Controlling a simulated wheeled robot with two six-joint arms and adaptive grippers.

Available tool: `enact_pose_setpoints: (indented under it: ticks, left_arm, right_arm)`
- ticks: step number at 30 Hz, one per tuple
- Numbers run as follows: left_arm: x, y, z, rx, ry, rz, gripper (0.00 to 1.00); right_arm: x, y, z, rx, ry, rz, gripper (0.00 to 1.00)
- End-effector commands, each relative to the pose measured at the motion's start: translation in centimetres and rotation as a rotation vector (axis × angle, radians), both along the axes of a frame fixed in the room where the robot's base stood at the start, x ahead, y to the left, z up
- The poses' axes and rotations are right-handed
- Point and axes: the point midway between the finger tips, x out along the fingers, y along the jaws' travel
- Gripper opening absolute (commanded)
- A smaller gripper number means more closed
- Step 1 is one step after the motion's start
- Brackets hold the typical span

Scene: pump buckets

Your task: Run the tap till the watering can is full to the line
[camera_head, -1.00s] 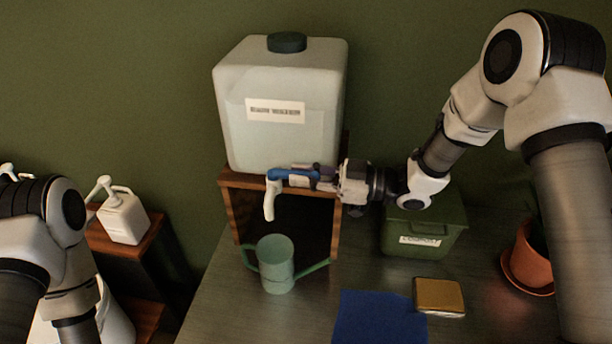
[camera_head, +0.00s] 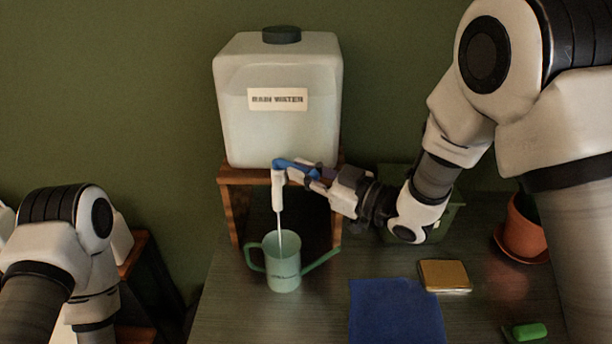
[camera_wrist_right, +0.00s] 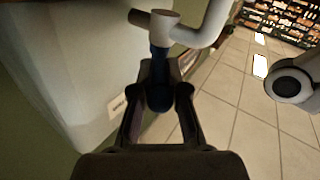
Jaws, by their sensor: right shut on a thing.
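The white tap (camera_head: 277,190) sticks out below the rain water tank (camera_head: 277,140). A thin stream of water (camera_head: 280,228) runs from its spout into the open top of the green watering can (camera_head: 283,274), which stands upright on the table under it. The water level and any line inside the can are not visible. My right gripper (camera_head: 303,174) is shut on the blue tap lever (camera_head: 290,164); in the right wrist view the fingers close around the blue lever (camera_wrist_right: 158,62). My left arm is at the left edge, its gripper out of view.
The tank sits on a wooden stand (camera_head: 229,200). A blue cloth (camera_head: 397,312), a yellow sponge (camera_head: 445,275), a green-handled tool (camera_head: 529,331) and a terracotta pot (camera_head: 524,232) lie or stand to the right. A green box (camera_head: 447,216) is partly hidden behind my right arm.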

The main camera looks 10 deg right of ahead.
Motion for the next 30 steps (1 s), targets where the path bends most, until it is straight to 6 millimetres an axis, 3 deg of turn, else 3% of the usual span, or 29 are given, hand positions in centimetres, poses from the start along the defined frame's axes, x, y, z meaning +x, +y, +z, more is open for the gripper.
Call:
enact_pose_setpoints:
  ticks: [14, 15, 16, 17, 26, 30]
  left_arm:
    - [0.0, 0.0, -0.2, 0.0, 0.0, 0.0, 0.4]
    - [0.0, 0.0, -0.2, 0.0, 0.0, 0.0, 0.4]
    - [0.0, 0.0, -0.2, 0.0, 0.0, 0.0, 0.4]
    - [0.0, 0.0, -0.2, 0.0, 0.0, 0.0, 0.4]
    - [0.0, 0.0, -0.2, 0.0, 0.0, 0.0, 0.4]
    - [0.0, 0.0, -0.2, 0.0, 0.0, 0.0, 0.4]
  right_arm:
    - [-0.1, 0.1, -0.5, -0.005, 0.01, -0.017, 0.0]
    - [-0.1, 0.1, -0.5, -0.005, 0.01, -0.017, 0.24]
    - [-0.1, 0.1, -0.5, -0.005, 0.01, -0.017, 0.34]
    - [-0.1, 0.1, -0.4, -0.005, 0.01, -0.017, 0.38]
    - [-0.1, -0.1, -0.2, -0.001, 0.004, -0.019, 0.38]
    - [-1.0, -1.2, -0.1, 0.002, 0.006, -0.022, 0.38]
